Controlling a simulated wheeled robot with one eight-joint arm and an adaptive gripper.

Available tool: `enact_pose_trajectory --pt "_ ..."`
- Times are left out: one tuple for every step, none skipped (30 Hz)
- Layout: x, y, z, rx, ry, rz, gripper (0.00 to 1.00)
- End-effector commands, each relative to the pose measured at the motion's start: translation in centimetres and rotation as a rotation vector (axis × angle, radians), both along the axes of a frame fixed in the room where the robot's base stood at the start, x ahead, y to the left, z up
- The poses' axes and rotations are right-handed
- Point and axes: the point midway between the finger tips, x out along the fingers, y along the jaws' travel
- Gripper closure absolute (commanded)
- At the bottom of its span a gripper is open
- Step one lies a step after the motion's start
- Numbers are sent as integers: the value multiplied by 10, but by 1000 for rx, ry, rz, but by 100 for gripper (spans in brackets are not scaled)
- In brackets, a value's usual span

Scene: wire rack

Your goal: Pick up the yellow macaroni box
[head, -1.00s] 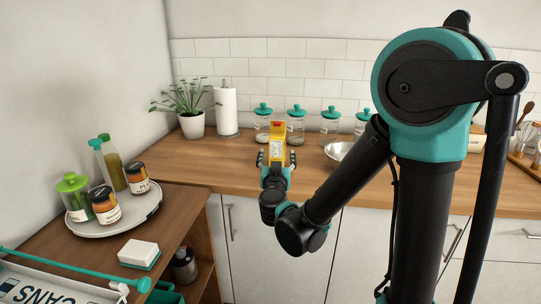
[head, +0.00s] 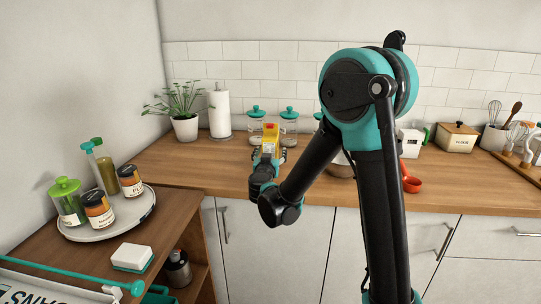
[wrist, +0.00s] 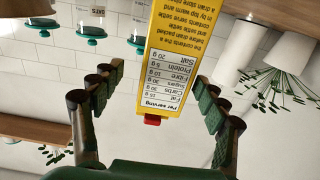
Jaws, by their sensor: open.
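The yellow macaroni box (head: 269,138) stands upright on the wooden counter (head: 190,160), in front of the glass jars. It has a red spot at its top in the head view. In the wrist view the box (wrist: 170,60) fills the upper middle, its printed nutrition panel upside down, with a red tab at its lower end. My gripper (head: 267,158) is at the box on its near side. In the wrist view my gripper (wrist: 160,85) is open, with one finger on each side of the box and gaps visible. The box's far side is hidden.
Glass jars with teal lids (head: 289,120) stand behind the box. A paper towel roll (head: 220,112) and potted plant (head: 185,125) are to the left. A metal bowl (head: 340,168) is right, partly hidden by my arm. A red measuring scoop (head: 412,184) lies further right.

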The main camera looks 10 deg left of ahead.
Motion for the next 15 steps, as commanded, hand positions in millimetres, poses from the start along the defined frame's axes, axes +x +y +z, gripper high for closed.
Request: enact_pose_trajectory --pt "2 0 0 0 0 0 26" --pt "3 0 0 0 0 0 26" --pt "4 1 0 0 0 1 26" --pt "6 1 0 0 0 1 26" --pt "8 1 -1 0 0 1 26" --pt "12 2 -1 0 0 0 26" --pt "15 3 -1 0 0 0 26" --pt "19 3 -2 0 0 -1 26" --pt "25 4 -2 0 0 -1 26" --pt "29 5 -3 0 0 -2 26" --pt "34 6 -3 0 0 -1 26" --pt "40 6 -3 0 0 -1 26" --pt "44 6 -3 0 0 -1 26" --pt "48 6 -3 0 0 -1 26" --pt "52 6 -3 0 0 -1 26"
